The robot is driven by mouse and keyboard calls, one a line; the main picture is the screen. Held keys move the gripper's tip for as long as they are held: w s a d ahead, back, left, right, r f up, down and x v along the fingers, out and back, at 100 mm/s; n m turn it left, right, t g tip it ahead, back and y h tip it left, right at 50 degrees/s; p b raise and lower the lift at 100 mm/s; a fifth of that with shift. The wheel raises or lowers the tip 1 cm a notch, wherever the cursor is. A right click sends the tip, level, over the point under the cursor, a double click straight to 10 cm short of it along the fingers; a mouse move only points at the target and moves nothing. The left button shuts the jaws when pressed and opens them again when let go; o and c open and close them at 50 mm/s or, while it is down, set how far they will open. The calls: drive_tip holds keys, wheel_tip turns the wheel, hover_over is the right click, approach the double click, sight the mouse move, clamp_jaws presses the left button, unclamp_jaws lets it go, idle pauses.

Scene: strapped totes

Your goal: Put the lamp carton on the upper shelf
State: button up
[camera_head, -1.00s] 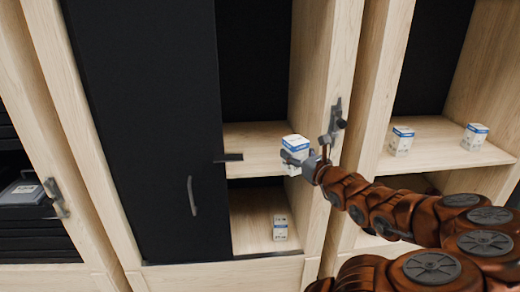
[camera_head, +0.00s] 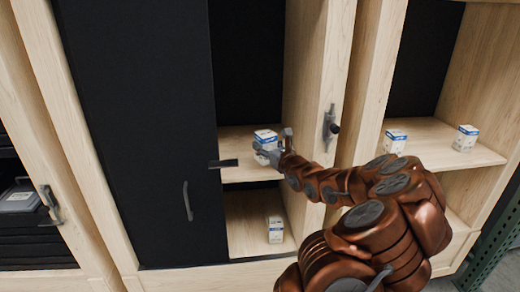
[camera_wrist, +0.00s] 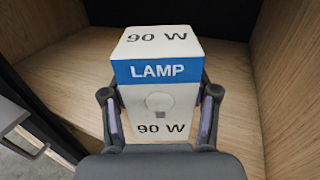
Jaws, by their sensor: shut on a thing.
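The lamp carton (camera_head: 265,137) is a small white box with a blue band. In the wrist view the carton (camera_wrist: 157,72) reads "LAMP" and "90 W". My gripper (camera_head: 273,150) is shut on it, with one finger on each side in the wrist view (camera_wrist: 159,95). The carton is inside the middle cabinet opening, over the upper shelf (camera_head: 236,146), and looks upright. Whether its base touches the board is hidden by my gripper.
A similar carton (camera_head: 275,230) stands on the lower shelf (camera_head: 243,232). Two more, one carton (camera_head: 395,141) and another (camera_head: 465,138), stand in the right cabinet. A black door panel (camera_head: 135,130) bounds the opening at left; a latch (camera_head: 330,125) sits on the right post.

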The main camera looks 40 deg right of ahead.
drive_tip(key=shift+w+d+f+p, duration=0.15)
drive_tip(key=shift+w+f+p, duration=0.25)
drive_tip(key=shift+w+f, duration=0.55)
drive_tip(key=shift+w+d+f+p, duration=0.1)
drive_tip(key=shift+w+f+p, duration=0.25)
drive_tip(key=shift+w+f, duration=0.55)
drive_tip(key=shift+s+f, duration=0.15)
drive_tip(key=o, duration=1.2)
drive_tip(key=shift+r, duration=0.2)
drive_tip(key=b+v, duration=0.2)
drive_tip(key=v, duration=1)
drive_tip(key=shift+b, duration=0.3)
drive_tip(key=shift+f, duration=0.15)
